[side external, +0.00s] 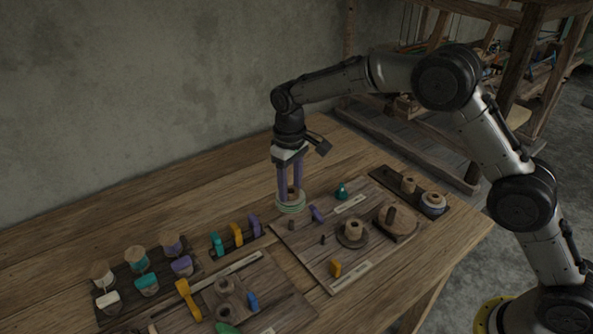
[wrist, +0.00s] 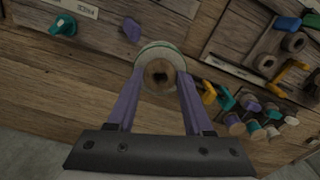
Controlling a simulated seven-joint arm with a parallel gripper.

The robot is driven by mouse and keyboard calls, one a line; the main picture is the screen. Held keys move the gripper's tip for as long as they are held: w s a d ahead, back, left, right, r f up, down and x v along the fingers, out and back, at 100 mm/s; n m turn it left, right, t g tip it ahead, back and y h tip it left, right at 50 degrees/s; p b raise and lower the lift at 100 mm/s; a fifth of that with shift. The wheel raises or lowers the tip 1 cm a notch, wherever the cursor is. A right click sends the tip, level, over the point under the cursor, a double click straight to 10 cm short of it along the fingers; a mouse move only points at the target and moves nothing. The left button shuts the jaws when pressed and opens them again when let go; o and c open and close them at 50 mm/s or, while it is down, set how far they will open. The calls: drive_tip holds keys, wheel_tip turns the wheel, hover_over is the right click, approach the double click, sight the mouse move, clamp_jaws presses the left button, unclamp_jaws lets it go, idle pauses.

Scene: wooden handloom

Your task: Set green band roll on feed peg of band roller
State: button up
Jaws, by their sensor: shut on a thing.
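My gripper (side external: 290,194) points straight down with its two purple fingers shut on the green band roll (side external: 290,205). The roll is a pale ring with green edging and a brown wooden core. In the wrist view the roll (wrist: 158,49) sits between the fingertips, its core hole facing the camera. In the side view it is near the back-left edge of a wooden board (side external: 309,265), close to a short peg (side external: 291,225). Another small dark peg (side external: 322,239) stands on this board. I cannot tell which is the feed peg, or whether the roll touches anything beneath.
The board also carries a flanged wooden spool (side external: 353,231), a round block with a post (side external: 391,219), and teal, purple and yellow knobs. A dark tray (side external: 381,176) holding a white roll (side external: 433,203) is at right. Coloured spools and clips crowd the left.

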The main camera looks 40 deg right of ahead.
sight(291, 221)
drive_tip(key=shift+f, duration=4.05)
drive_tip(key=shift+f, duration=0.2)
drive_tip(key=shift+f, duration=0.3)
drive_tip(key=shift+f, duration=0.15)
drive_tip(key=o, duration=1.3)
drive_tip(key=shift+o, duration=0.2)
